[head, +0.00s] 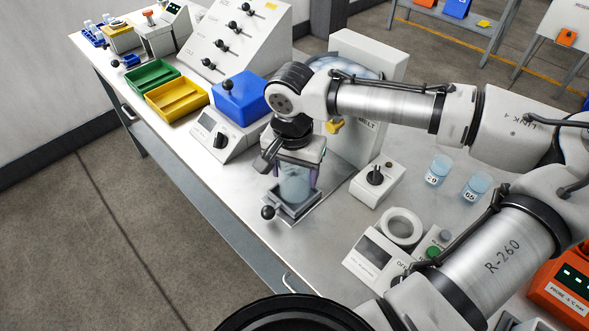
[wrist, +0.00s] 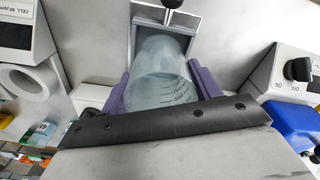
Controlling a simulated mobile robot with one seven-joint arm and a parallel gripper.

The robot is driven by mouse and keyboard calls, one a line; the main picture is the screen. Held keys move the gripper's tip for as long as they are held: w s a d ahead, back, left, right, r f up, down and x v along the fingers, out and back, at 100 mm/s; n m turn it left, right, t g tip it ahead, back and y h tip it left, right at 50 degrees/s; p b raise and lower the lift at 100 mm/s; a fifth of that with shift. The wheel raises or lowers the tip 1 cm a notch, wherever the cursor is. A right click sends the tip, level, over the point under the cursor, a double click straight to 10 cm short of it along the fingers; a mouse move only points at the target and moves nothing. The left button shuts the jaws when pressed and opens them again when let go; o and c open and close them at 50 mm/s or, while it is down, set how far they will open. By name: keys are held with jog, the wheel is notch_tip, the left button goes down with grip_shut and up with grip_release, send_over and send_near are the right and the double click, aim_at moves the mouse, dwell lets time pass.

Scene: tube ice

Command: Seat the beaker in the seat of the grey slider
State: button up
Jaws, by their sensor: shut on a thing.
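The clear beaker (head: 294,186), with graduation marks, is upright between the purple fingers of my gripper (head: 296,178). In the wrist view my gripper (wrist: 162,88) is shut on the beaker (wrist: 160,68), one finger on each side. The grey slider (head: 281,212) is a square-rimmed frame with a black knob at its front left. The beaker's lower end shows inside the outline of the slider's frame, which also shows in the wrist view (wrist: 198,22). I cannot tell whether its base touches the seat floor.
A white box with a black knob (head: 377,184) stands right of the slider. Two labelled beakers (head: 438,170) stand farther right. A blue block (head: 240,98) and yellow tray (head: 177,100) are at left. The front table edge is close.

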jog(key=o, duration=1.1)
jog(key=shift+f, duration=0.15)
jog(key=r, duration=0.4)
jog(key=r+b, duration=0.1)
jog(key=r, duration=0.9)
jog(key=shift+s+a, duration=0.15)
jog(key=shift+s, duration=0.25)
jog(key=shift+f, duration=0.1)
